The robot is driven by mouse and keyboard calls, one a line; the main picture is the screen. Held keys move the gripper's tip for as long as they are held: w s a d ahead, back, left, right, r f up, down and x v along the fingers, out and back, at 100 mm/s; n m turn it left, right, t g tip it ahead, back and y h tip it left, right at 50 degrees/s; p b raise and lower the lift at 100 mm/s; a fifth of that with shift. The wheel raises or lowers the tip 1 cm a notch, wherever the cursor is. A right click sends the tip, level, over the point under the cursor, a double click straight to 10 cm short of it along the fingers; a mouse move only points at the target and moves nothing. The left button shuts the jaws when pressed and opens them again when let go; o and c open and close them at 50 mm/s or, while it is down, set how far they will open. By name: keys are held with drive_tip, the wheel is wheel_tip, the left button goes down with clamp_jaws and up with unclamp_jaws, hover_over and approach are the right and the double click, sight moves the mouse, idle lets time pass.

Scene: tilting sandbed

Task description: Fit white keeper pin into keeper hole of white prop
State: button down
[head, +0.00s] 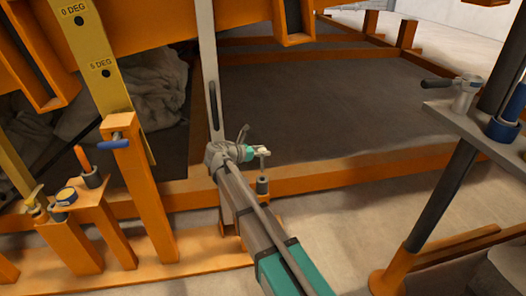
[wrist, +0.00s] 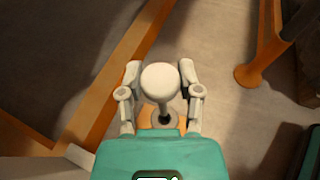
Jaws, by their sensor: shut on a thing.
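The white keeper pin (wrist: 160,82) shows its round white head in the wrist view, between the two fingers of my gripper (wrist: 159,92). In the head view my gripper (head: 258,151) is shut on the pin near its top. The pin's thin shaft points down at a small grey cup (head: 262,186). I cannot tell whether its lower end is inside the cup. A pale bar with a dark slot (head: 213,105) rises behind my wrist and may be the white prop. Its lower end is hidden, and I cannot make out the keeper hole.
Coloured pins stand on an orange rack (head: 90,212). A dark post (head: 440,195) with a grey shelf stands at right. Bare floor (head: 360,225) lies between.

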drive_tip(key=shift+r, duration=0.1)
wheel_tip(320, 180, up, 5)
drive_tip(key=p, duration=0.5)
drive_tip(key=shift+r, duration=0.2)
idle(0.5)
